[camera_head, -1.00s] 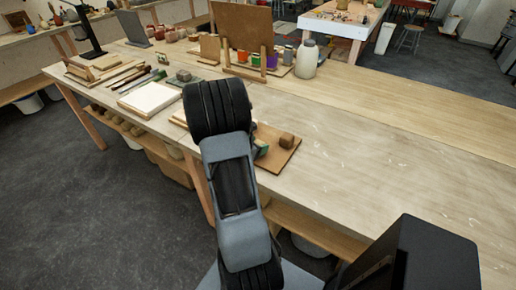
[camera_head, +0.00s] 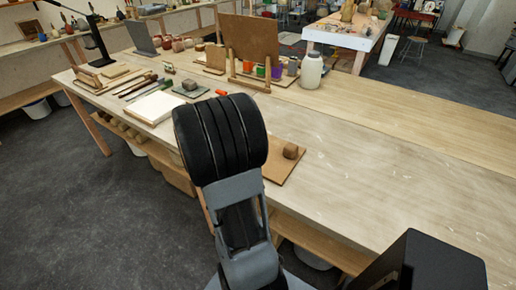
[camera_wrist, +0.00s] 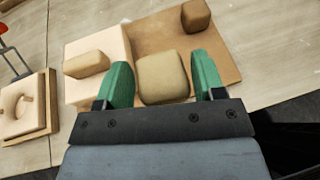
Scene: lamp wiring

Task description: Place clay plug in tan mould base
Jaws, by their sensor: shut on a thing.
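In the wrist view my gripper (camera_wrist: 163,80) has two green fingers shut on a tan, rounded block (camera_wrist: 163,77), which looks like the clay plug. The block sits between the fingers, over or in front of a brown board (camera_wrist: 222,55); I cannot tell the gap below it. At the left edge a tan square piece with a round recess (camera_wrist: 10,122), seemingly the mould base, lies on the table, partly cut off by the frame. In the head view my arm hides the gripper and the held block.
A brown cube (camera_wrist: 196,15) sits on the brown board, also in the head view (camera_head: 291,151). A second tan block (camera_wrist: 87,64) rests on a pale slab (camera_wrist: 112,38). A red-handled tool (camera_wrist: 3,28) is at upper left. The table's right side (camera_head: 400,180) is clear.

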